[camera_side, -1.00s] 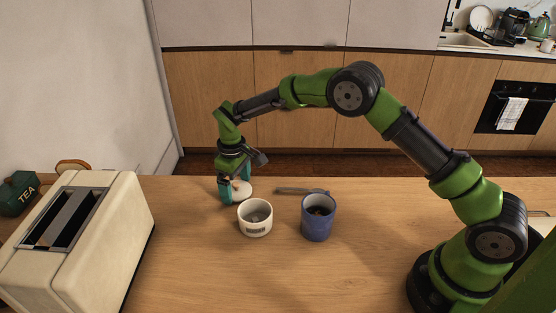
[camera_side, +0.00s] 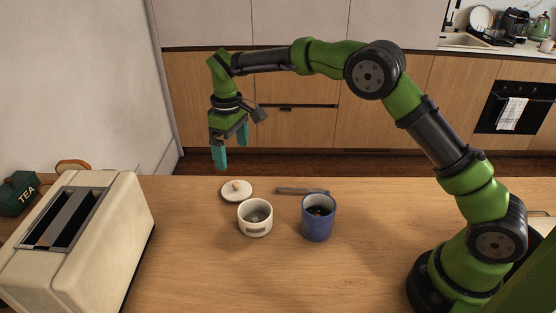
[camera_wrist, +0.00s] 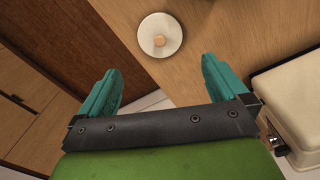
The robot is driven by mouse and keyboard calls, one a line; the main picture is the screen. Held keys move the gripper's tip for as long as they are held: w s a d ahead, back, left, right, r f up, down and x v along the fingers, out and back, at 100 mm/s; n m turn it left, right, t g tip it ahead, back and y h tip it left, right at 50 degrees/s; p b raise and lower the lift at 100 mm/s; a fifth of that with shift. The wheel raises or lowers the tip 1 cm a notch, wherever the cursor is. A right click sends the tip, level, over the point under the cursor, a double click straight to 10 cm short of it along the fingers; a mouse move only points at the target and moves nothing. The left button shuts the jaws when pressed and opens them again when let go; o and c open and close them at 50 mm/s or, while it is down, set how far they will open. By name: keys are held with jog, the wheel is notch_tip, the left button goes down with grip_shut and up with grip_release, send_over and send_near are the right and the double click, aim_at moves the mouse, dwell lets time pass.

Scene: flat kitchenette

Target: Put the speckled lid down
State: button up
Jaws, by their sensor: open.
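The speckled lid (camera_side: 236,191) is a pale round disc with a small tan knob. It lies flat, knob up, on the wooden counter behind the white pot, and it also shows in the wrist view (camera_wrist: 160,36). My gripper (camera_side: 229,157) is raised above and slightly left of the lid, clear of it. Its teal fingers are apart with nothing between them, as the wrist view shows (camera_wrist: 160,78).
A blue mug (camera_side: 319,229) with dark contents stands right of the pot. A dark flat utensil (camera_side: 302,191) lies behind it. A cream toaster (camera_side: 117,238) and a green tea tin (camera_side: 18,194) stand at the left. The front middle counter is clear.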

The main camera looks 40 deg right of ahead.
jog(key=s+d+r+m+t+y, duration=0.1)
jog(key=s+d+r+m+t, duration=0.3)
jog(key=s+r, duration=1.05)
jog(key=s+d+f+m+t, duration=0.1)
jog(key=s+d+m, duration=0.1)
jog(key=s, duration=0.6)
jog(key=s+d+f+m+t+y, duration=0.1)
jog(key=s+d+m+t, duration=0.1)
jog(key=s, duration=0.5)
jog(key=shift+s+f+m, duration=0.15)
jog(key=shift+s+m, duration=0.15)
jog(key=shift+s, duration=0.05)
